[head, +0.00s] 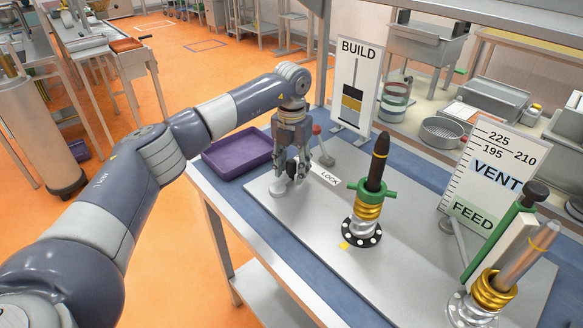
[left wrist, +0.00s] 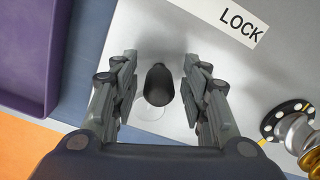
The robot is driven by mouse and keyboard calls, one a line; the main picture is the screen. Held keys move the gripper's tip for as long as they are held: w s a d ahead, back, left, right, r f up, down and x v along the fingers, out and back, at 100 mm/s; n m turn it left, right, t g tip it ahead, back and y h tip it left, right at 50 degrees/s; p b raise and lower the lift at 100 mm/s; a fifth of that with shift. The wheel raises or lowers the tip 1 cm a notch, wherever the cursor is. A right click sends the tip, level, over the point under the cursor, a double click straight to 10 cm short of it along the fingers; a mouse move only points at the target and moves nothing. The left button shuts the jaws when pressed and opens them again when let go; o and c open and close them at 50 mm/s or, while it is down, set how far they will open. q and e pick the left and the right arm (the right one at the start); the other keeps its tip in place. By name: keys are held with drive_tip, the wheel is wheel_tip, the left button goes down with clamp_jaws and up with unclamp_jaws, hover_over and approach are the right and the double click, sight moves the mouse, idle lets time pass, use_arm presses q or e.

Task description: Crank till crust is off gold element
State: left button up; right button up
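My left gripper (head: 293,165) points down over the left part of the grey plate. In the left wrist view its fingers (left wrist: 159,92) are spread, one on each side of a black knob (left wrist: 159,82), with gaps on both sides. A round pale base shows below the knob. A gold ribbed element (head: 368,207) stands mid-plate on a black flange, with a green collar and a dark rod above it. A second gold element (head: 492,291) stands at the right, with a silver rod and green bar. I cannot make out which part is the crust. My right gripper is out of view.
A LOCK label (head: 325,174) lies beside my gripper, near a red-knobbed lever (head: 317,130). A BUILD gauge (head: 355,85) stands behind. A VENT/FEED scale board (head: 490,170) stands at the right. A purple tray (head: 238,153) sits left of the plate.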

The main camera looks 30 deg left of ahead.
use_arm(q)
wheel_tip(320, 180, up, 12)
drive_tip(key=shift+f, duration=0.1)
idle(0.6)
idle(1.3)
